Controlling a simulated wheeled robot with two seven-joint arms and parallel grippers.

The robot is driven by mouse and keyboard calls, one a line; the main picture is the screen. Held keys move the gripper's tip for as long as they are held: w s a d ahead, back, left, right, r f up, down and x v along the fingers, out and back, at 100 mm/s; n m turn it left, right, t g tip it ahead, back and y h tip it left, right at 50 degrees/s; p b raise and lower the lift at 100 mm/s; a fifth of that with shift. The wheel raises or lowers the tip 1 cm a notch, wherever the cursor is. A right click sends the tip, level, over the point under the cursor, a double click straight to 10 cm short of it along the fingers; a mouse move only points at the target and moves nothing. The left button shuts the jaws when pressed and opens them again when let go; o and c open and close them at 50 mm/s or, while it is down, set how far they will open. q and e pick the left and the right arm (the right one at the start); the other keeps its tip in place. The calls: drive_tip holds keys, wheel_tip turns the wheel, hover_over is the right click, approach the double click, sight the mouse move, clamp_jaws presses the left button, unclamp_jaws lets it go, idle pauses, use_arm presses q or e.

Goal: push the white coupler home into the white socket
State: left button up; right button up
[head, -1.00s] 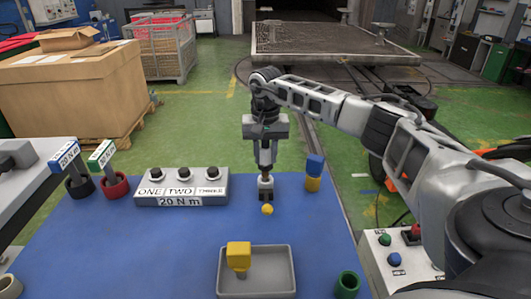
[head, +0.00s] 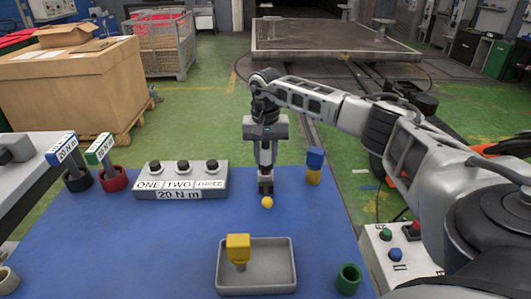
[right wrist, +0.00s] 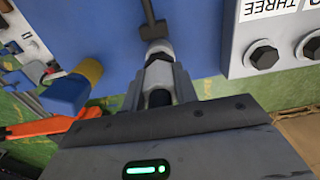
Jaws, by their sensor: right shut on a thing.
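My right gripper (head: 266,186) points down over the blue mat, between the bolt block and the tray. In the right wrist view it (right wrist: 158,72) is shut on a pale piece, apparently the white coupler (right wrist: 158,53), mostly hidden by the fingers. A small yellow ball (head: 267,202) shows just below the fingertips in the head view; I cannot tell whether it touches them. A cream-coloured ring (head: 7,278) is cut off at the lower left edge. My left gripper is not in view.
The grey block (head: 182,182) with several bolts stands left of the gripper. A blue and yellow piece (head: 314,166) stands close on the right. A grey tray (head: 284,277) holds a yellow piece (head: 238,246). A green cup (head: 348,279) is at right. Mat is clear at left front.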

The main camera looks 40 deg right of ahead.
drive_tip(key=shift+f+b, duration=0.45)
drive_tip(key=shift+f, duration=0.35)
drive_tip(key=o, duration=1.1)
drive_tip(key=shift+o, duration=0.2)
wheel_tip(320, 180, up, 16)
drive_tip(key=shift+f+b, duration=0.1)
drive_tip(key=shift+b, duration=0.25)
